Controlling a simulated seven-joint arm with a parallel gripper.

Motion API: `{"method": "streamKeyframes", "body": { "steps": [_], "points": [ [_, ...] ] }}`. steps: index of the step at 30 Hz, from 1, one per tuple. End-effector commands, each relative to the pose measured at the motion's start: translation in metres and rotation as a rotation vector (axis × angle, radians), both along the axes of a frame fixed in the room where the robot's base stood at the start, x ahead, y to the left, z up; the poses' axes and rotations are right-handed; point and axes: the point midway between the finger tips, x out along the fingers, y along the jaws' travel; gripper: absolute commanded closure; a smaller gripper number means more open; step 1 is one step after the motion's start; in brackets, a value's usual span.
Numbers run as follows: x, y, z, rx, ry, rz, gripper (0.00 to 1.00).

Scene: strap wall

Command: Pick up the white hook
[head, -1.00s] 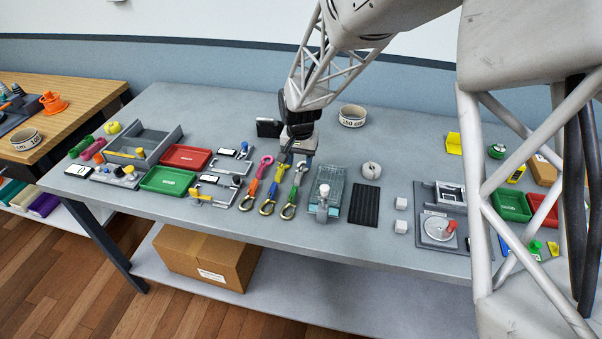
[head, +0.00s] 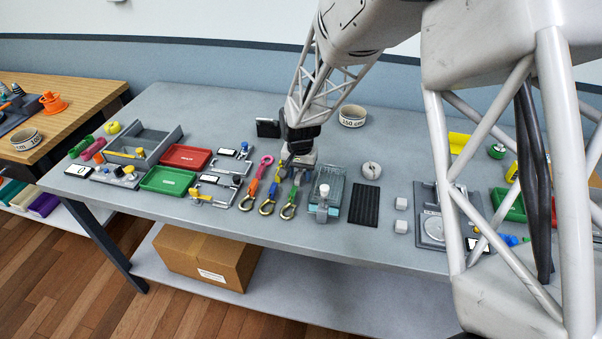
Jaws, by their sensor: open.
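Three straps lie side by side on the grey table. The left strap (head: 255,187) is orange with a pink hook (head: 267,160) at its far end and a brass clip (head: 246,203) at its near end. The middle strap (head: 273,190) is yellow and blue, and the right strap (head: 293,194) is green and blue; both have brass clips at their near ends. My gripper (head: 291,174) is open and low over the far ends of these two straps, hiding them. I cannot make out a white hook; whether it lies under my gripper cannot be told.
A clear teal-based box (head: 323,212) stands just right of the straps, then a black ribbed mat (head: 365,204). Green (head: 168,181) and red (head: 186,157) trays lie to the left. A cup (head: 352,116) stands behind.

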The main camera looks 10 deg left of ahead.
Motion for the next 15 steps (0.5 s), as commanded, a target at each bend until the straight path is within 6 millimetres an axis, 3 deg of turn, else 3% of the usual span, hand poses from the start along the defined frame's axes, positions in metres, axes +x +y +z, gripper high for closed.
{"method": "streamKeyframes", "body": {
  "steps": [15],
  "points": [
    [0.0, 0.0, 0.0001, 0.0, -0.001, 0.0, 0.53]
  ]
}}
